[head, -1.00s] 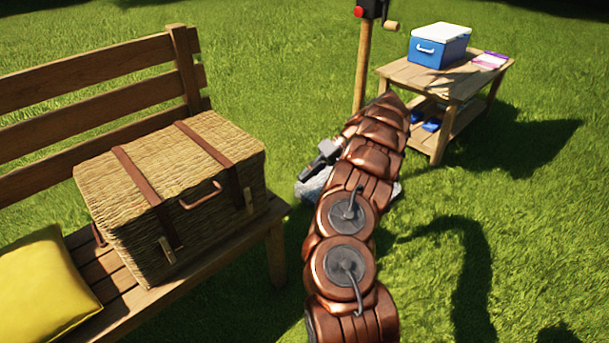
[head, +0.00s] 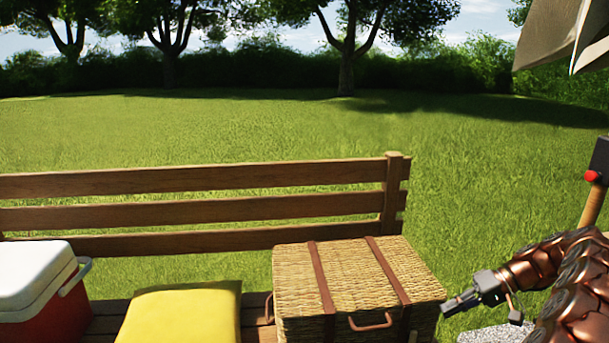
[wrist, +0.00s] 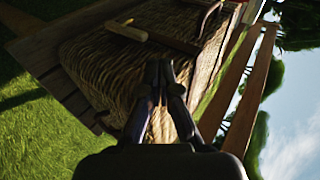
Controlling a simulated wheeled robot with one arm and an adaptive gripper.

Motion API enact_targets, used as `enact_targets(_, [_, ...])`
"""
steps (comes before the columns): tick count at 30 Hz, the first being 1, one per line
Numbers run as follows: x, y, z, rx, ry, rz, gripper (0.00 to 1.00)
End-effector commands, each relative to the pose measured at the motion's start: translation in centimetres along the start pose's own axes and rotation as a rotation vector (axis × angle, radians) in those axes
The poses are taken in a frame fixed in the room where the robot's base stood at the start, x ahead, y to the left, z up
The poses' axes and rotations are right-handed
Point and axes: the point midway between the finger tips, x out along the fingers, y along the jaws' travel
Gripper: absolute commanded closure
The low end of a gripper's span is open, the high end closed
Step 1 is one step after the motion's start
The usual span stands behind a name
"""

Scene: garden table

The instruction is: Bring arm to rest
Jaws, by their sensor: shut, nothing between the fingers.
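My copper-coloured arm (head: 575,290) reaches in from the right edge of the head view. My gripper (head: 447,309) is shut and empty, with its tips just right of the wicker basket (head: 350,285). In the wrist view my gripper (wrist: 160,68) shows with its fingers together, pointing at the basket's woven side (wrist: 100,65). I cannot tell the exact gap between the fingertips and the wicker; nothing is held.
The basket stands on a wooden bench (head: 200,212), beside a yellow cushion (head: 185,315) and a red cooler with a white lid (head: 35,280). A post with a red button (head: 592,176) rises at the right. Open lawn (head: 250,130) lies behind the bench.

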Motion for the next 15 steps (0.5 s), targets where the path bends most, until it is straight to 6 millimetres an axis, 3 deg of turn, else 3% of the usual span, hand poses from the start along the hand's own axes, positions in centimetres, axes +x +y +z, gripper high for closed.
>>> enact_targets(1, [-0.1,-3.0,0.1,-0.007,-0.022,0.003,1.00])
enact_targets(3, [0.2,-5.6,0.3,-0.006,-0.049,0.015,1.00])
enact_targets(8, [1.1,-11.7,1.4,-0.008,-0.111,0.054,1.00])
enact_targets(15, [2.2,-19.8,4.4,-0.006,-0.199,0.133,1.00])
